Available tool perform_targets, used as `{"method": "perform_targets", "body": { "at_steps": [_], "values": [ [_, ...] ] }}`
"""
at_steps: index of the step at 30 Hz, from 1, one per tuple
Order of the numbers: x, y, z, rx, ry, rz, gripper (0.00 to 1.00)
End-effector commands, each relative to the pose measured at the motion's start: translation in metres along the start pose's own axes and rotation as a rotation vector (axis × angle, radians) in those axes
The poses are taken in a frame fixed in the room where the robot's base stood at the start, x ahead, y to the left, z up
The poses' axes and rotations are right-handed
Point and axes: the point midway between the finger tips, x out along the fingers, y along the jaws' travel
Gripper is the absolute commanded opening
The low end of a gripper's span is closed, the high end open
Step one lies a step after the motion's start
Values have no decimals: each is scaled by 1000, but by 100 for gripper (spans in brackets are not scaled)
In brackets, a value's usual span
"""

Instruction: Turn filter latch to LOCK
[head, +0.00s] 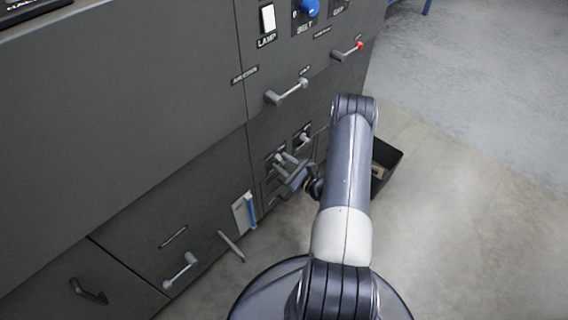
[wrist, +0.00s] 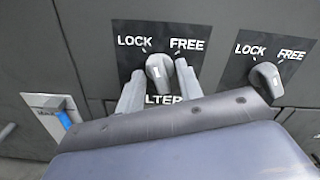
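The filter latch (wrist: 160,70) is a grey knob on a black plate in the wrist view, with LOCK printed at its upper left and FREE at its upper right. I cannot tell for sure which mark it points to. My gripper (wrist: 159,78) is open, with one finger on each side of the knob and what looks like a narrow gap on both sides. The gripper body hides the start of the FILTER label and the lower part of the plate. In the head view my gripper (head: 283,160) is at the lower panel of the dark cabinet.
A second latch (wrist: 266,78) with the same LOCK and FREE marks sits close on the right. A pale plate with a blue strip (wrist: 58,112) is at the left. Bar handles (head: 287,92) stick out above. A black bin (head: 387,160) stands on the floor right of the cabinet.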

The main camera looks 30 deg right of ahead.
Motion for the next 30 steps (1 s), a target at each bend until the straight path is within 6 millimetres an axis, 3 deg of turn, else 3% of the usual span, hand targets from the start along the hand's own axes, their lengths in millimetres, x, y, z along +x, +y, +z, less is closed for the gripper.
{"method": "perform_targets", "body": {
  "at_steps": [3,13,19,30],
  "values": [
    [0,0,0,0,0,0,33],
    [0,0,0,0,0,1,7],
    [0,1,-3,-63,-1,1,7],
    [0,0,-3,-393,-1,1,7]
  ]
}}
